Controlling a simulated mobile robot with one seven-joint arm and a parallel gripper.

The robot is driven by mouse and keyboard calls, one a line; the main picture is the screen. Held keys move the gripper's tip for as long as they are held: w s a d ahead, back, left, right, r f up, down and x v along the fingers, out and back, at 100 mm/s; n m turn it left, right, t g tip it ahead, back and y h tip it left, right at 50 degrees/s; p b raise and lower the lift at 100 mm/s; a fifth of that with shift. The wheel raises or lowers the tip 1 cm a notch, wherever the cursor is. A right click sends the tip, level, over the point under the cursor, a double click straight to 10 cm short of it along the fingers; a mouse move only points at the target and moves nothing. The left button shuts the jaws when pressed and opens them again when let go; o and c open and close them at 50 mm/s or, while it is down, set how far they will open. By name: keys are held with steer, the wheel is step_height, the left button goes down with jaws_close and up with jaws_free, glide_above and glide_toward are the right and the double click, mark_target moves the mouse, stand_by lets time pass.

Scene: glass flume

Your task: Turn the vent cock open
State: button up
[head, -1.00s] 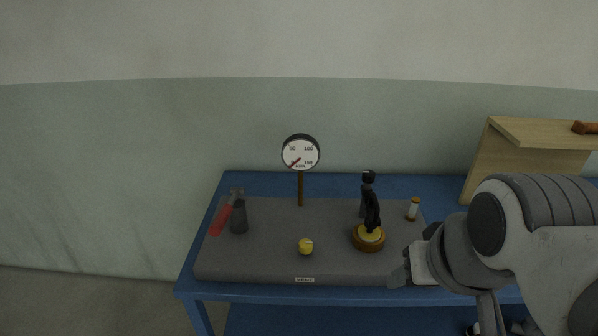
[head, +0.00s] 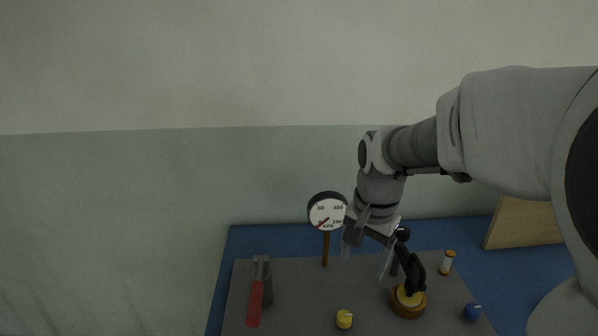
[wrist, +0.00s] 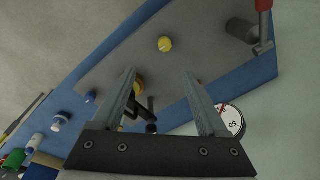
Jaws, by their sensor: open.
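No fitting is labelled as the vent cock, so I cannot tell which one it is. On the grey panel stand a yellow knob (head: 344,319), a blue knob (head: 472,311), a red-handled lever (head: 255,303) at the left, and a black handle (head: 411,267) on a round brass base (head: 407,304). My gripper (head: 366,258) is open and empty, fingers pointing down, above the back of the panel between the gauge and the black handle. In the wrist view the yellow knob (wrist: 165,44) lies beyond the open fingertips (wrist: 160,72); the left finger partly hides the brass base.
A round pressure gauge (head: 327,211) on a post stands left of my gripper. A small white and orange cylinder (head: 447,263) stands right of the black handle. A wooden board (head: 522,228) is at the right on the blue table (head: 262,240). My arm covers the right side.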

mark_target(345, 316)
steer(key=w+f+m, duration=0.1)
steer(key=f, duration=0.6)
steer(key=w+f+m+g, duration=0.1)
steer(key=w+f, duration=0.1)
steer(key=f, duration=0.6)
steer(key=w+f+m, duration=0.1)
steer(key=w+f, duration=0.1)
steer(key=f, duration=0.5)
steer(key=shift+a+f, duration=0.2)
steer(key=shift+f, duration=0.15)
jaws_close()
